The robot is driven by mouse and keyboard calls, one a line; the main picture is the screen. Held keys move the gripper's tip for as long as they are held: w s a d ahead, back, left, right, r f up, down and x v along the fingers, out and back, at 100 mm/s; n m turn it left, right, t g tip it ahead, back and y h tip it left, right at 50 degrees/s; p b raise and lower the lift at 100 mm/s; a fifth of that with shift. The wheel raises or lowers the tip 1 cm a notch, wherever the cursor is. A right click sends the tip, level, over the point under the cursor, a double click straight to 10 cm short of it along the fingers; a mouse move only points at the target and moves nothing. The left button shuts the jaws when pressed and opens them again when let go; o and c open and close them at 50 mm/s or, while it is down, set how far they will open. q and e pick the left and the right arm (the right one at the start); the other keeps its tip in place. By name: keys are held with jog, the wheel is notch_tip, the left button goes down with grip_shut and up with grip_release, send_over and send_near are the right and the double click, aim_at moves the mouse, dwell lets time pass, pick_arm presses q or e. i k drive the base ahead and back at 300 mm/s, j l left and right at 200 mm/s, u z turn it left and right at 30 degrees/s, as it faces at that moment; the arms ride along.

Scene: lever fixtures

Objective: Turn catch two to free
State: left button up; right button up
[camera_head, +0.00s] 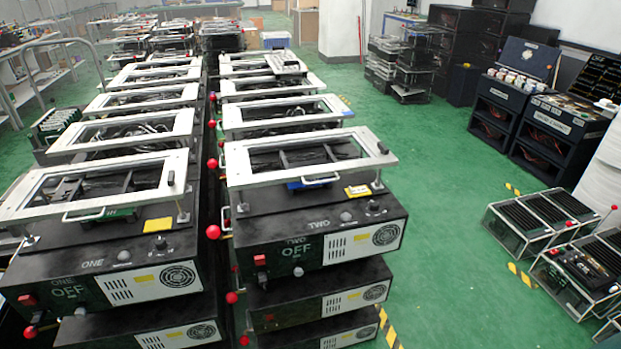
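The fixture marked TWO (285,268) is a black box at the middle front with a white-framed top plate (240,165) above it. Its front reads "TWO" and "OFF". A red ball knob (213,232) is at its left side; it looks like a lever end, but its rod is hard to make out. A black knob (373,206) and a grey dome (345,217) sit on its top front edge. The fixture marked ONE (75,268) stands to its left, also reading "OFF", with a red ball (30,332) at its lower left. Neither of my grippers is in view.
More boxes (320,306) are stacked under TWO, with another red ball (231,297) at the left. Rows of similar fixtures run back behind both. A narrow gap separates the two rows. Green floor (440,200) is clear to the right, before black racks (530,225).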

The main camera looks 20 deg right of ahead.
aim_at(384, 150)
jog(key=i+l+z, duration=0.15)
jog(key=i+z, duration=0.15)
jog(key=z, duration=0.2)
jog(key=i+z, duration=0.35)
jog(key=z, duration=0.15)
